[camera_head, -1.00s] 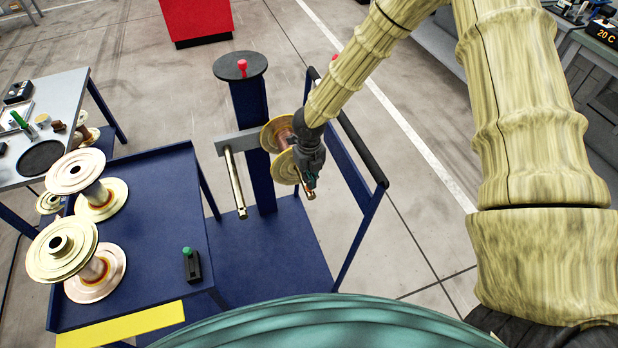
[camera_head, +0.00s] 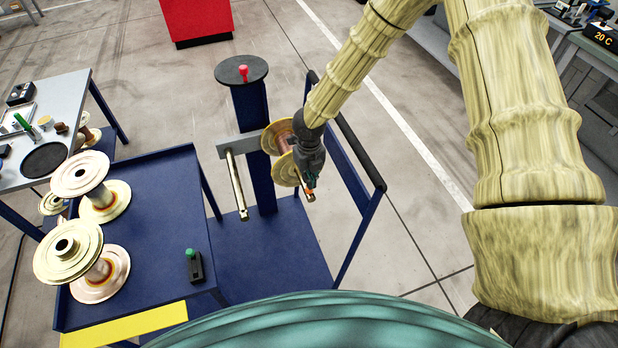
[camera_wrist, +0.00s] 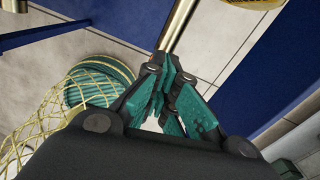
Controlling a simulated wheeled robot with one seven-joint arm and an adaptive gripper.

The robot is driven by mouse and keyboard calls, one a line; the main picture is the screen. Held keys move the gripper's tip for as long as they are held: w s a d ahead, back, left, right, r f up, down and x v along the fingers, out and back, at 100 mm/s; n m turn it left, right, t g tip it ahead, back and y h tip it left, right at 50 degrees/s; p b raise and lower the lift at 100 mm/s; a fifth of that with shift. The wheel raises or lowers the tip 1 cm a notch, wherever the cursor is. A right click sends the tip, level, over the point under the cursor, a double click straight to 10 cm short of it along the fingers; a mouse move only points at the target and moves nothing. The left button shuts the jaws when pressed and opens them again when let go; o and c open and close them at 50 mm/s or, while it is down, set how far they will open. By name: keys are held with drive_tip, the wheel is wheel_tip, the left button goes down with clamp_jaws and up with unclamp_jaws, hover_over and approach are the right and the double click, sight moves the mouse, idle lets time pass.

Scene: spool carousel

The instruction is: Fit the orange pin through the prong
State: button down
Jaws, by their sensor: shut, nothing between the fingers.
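The carrier has two metal prongs. The left prong (camera_head: 237,187) is bare. The right prong (camera_head: 311,197) carries a spool (camera_head: 281,140) with copper-coloured winding, and its tip shows below my gripper. A small orange spot, seemingly the orange pin (camera_head: 309,189), shows at that tip, beside my fingertips. How deep it sits in the prong is not clear. My gripper (camera_head: 307,186) is shut and empty, pointing down at the prong's end.
The blue cart (camera_head: 150,220) at left holds several empty-looking spools (camera_head: 80,173) and a black block with a green top (camera_head: 194,266). A blue post with a round black top and red knob (camera_head: 243,72) stands behind the prongs.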

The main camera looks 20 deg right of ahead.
drive_tip(key=shift+w+r, duration=0.1)
drive_tip(key=shift+r, duration=0.75)
wheel_tip(320, 180, up, 11)
drive_tip(key=s+a+f+m+g+y+b, duration=0.1)
drive_tip(key=s+a+f+m+y, duration=0.15)
drive_tip(key=s+f+m, duration=0.7)
drive_tip(key=s+a+f+m+g+y+b, duration=0.1)
drive_tip(key=s+a+f+m, duration=0.2)
drive_tip(key=s+f+m, duration=0.7)
drive_tip(key=s+d+f+m+t+h+b, duration=0.1)
drive_tip(key=s+d+f+m, duration=0.3)
drive_tip(key=s+m, duration=0.4)
drive_tip(key=s+d+f+m+t+h+b, duration=0.1)
drive_tip(key=s+d+f+m, duration=0.3)
drive_tip(key=s+m, duration=0.5)
drive_tip(key=shift+d+f+m+h, duration=0.2)
drive_tip(key=shift+d+m+h, duration=0.2)
drive_tip(key=shift+m+h, duration=0.45)
drive_tip(key=shift+w+a, duration=0.1)
